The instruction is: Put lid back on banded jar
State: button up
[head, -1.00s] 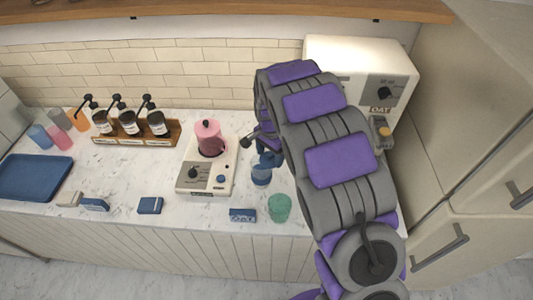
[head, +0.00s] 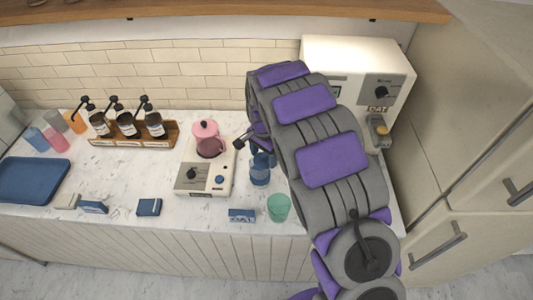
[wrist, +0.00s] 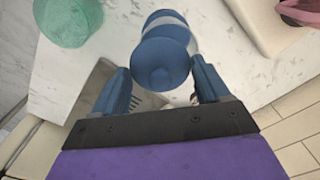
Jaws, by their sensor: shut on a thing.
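The banded jar (head: 260,172) is blue and stands upright on the counter, right of the white machine. Its blue body with a pale band also shows at the top of the wrist view (wrist: 166,20). The round blue lid with a small knob (wrist: 160,62) is between the fingers of my gripper (wrist: 161,88), which is shut on it. In the wrist view the lid overlaps the near end of the jar. I cannot tell whether it touches the rim. In the head view my arm partly hides the gripper and lid.
A green cup (head: 278,208) and a blue OAT box (head: 241,215) stand near the jar, by the counter's front edge. The white machine with a pink pitcher (head: 206,140) is to the left. A large white dispenser (head: 350,60) stands behind my arm.

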jog(key=shift+a+f, duration=0.2)
jog(key=shift+a, duration=0.3)
dwell(1.0)
jog(key=shift+a, duration=0.1)
jog(key=shift+a+f, duration=0.1)
jog(key=shift+a, duration=0.35)
jog(key=shift+d, duration=0.15)
jog(key=o, duration=1)
jog(key=shift+r+p, duration=1.3)
jog(key=shift+r, duration=2.25)
